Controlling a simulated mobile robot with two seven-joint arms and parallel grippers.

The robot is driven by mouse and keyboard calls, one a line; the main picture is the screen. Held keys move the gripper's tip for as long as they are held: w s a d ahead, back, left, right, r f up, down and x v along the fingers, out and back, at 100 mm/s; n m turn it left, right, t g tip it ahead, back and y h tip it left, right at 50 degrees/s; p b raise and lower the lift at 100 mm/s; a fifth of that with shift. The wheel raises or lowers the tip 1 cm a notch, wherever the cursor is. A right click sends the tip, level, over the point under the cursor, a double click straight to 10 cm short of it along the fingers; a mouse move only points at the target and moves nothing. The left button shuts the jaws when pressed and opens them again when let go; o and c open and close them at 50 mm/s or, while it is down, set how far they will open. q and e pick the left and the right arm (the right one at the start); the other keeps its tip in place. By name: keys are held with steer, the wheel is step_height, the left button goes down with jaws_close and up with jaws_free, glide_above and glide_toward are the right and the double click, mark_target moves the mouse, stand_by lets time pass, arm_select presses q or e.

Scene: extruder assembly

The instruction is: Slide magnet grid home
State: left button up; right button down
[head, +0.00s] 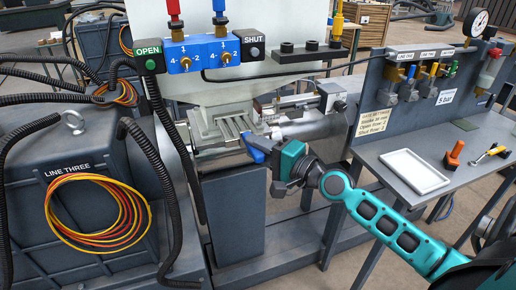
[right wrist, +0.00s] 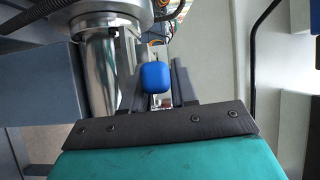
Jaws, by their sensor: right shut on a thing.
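The magnet grid (head: 233,128) shows in the head view as a row of silver bars below the pale hopper, at the metal housing (head: 205,128) of the machine. A blue handle (head: 254,147) is at its near end, and the bars show outside the housing. My right gripper (head: 270,153) is at this handle, coming from the right. In the right wrist view the rounded blue handle (right wrist: 156,77) sits between my two dark fingers, which are shut on it. The bars behind it are mostly hidden there. My left gripper is not in view.
A steel barrel (head: 312,130) runs right of the housing. Black hoses (head: 165,130) hang at left. A side table (head: 440,185) holds a white tray (head: 413,171) and tools.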

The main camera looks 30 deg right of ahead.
mark_target(250, 132)
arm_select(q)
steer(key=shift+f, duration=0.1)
arm_select(e)
steer(key=shift+w+r, duration=0.1)
steer(key=shift+w, duration=0.05)
steer(key=shift+w+d+b, duration=0.25)
steer(key=shift+w, duration=0.6)
steer(key=shift+w+d+b, duration=0.2)
steer(key=shift+w+b, duration=0.1)
steer(key=shift+w, duration=0.6)
steer(key=shift+w+d+b, duration=0.25)
steer(key=shift+w, duration=0.6)
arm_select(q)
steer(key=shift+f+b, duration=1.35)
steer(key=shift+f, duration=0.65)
arm_select(e)
steer(key=shift+w+d, duration=0.2)
steer(key=shift+w, duration=0.65)
steer(key=shift+w+d, duration=0.2)
steer(key=shift+w, duration=0.7)
steer(key=shift+w+d, duration=0.2)
steer(key=shift+w, duration=0.65)
steer(key=c, duration=0.8)
jaws_free()
